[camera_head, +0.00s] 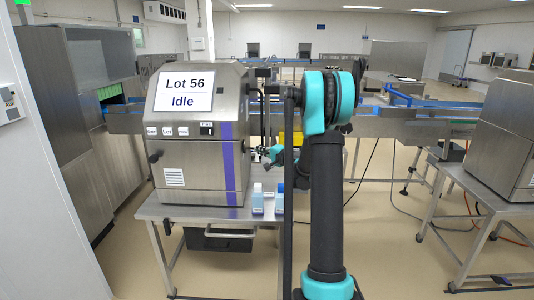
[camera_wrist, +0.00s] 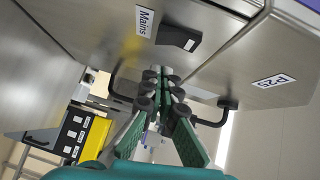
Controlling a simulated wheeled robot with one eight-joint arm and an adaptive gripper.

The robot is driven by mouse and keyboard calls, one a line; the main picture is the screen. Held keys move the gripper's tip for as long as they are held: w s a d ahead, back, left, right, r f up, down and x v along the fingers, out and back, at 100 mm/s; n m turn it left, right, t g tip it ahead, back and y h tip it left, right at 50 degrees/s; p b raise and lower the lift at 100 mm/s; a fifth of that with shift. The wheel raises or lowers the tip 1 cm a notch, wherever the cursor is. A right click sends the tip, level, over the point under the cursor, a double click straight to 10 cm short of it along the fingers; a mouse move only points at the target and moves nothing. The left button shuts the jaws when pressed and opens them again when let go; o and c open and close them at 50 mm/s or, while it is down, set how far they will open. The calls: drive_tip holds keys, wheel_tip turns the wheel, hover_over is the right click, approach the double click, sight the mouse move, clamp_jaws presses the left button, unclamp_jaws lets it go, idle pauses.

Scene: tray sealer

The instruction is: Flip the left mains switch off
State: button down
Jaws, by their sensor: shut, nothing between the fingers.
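The left machine (camera_head: 170,140) is a steel cabinet with a "Lot 56 Idle" sign in the head view. A small black switch (camera_head: 207,128) sits under a tiny label on its front. In the wrist view a black rocker switch (camera_wrist: 179,38) sits beside a "Mains" label (camera_wrist: 145,20) on a steel panel. I cannot tell which way the rocker is set. My gripper (camera_wrist: 161,75) is shut and empty, its tips below the switch in the picture and seemingly apart from it. In the head view, my gripper (camera_head: 270,153) is beside the machine's right side, partly hidden by my arm.
Blue-white bottles (camera_head: 258,200) stand on the steel table (camera_head: 150,211) at the machine's front right. A conveyor (camera_head: 400,122) runs behind. Another steel machine (camera_head: 505,145) stands at far right. Black curved handles (camera_wrist: 228,104) flank my fingers in the wrist view. Open floor lies between the tables.

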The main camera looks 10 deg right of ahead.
sight(244, 147)
drive_tip(key=shift+w+a+f, duration=0.1)
drive_tip(key=shift+w+a, duration=0.05)
drive_tip(key=shift+a, duration=0.7)
drive_tip(key=shift+w+a+f, duration=0.1)
drive_tip(key=shift+w+a, duration=0.05)
drive_tip(key=shift+a, duration=0.7)
drive_tip(key=shift+a+f, duration=0.15)
drive_tip(key=shift+a, duration=0.15)
drive_tip(key=shift+d, duration=0.1)
